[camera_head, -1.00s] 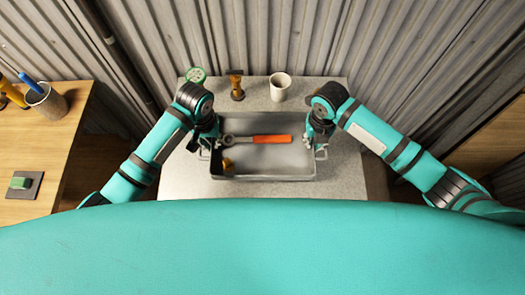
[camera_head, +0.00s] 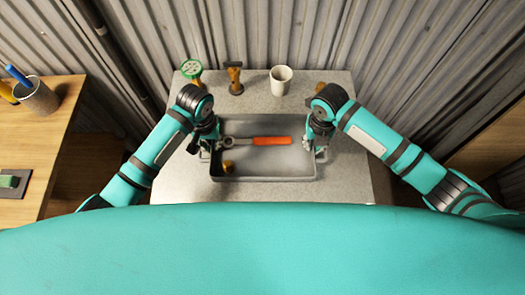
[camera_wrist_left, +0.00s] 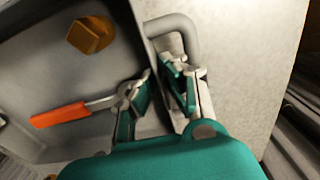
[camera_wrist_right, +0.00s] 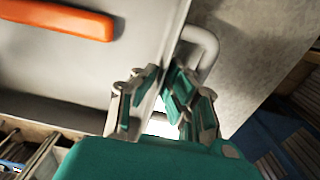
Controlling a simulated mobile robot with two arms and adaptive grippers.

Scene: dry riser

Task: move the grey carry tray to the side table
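The grey carry tray (camera_head: 262,181) is level over the pale speckled table (camera_head: 345,185). I cannot tell the gap beneath it. It holds an orange-handled wrench (camera_head: 270,141) and a small brass piece (camera_head: 227,166). My left gripper (camera_head: 207,148) is at its left end and my right gripper (camera_head: 319,145) at its right end. The left wrist view shows the fingers (camera_wrist_left: 158,85) closed around the tray's end by the handle (camera_wrist_left: 180,25). The right wrist view shows the same hold (camera_wrist_right: 165,85) beside the other handle (camera_wrist_right: 205,45). The exact contact is partly hidden.
A wooden side table (camera_head: 45,135) stands at the left with a pen pot (camera_head: 38,97) and a green block on a dark plate (camera_head: 12,182). A green-topped item (camera_head: 191,72), a brass fitting (camera_head: 235,77) and a white mug (camera_head: 281,80) stand behind the tray. A corrugated wall closes the back.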

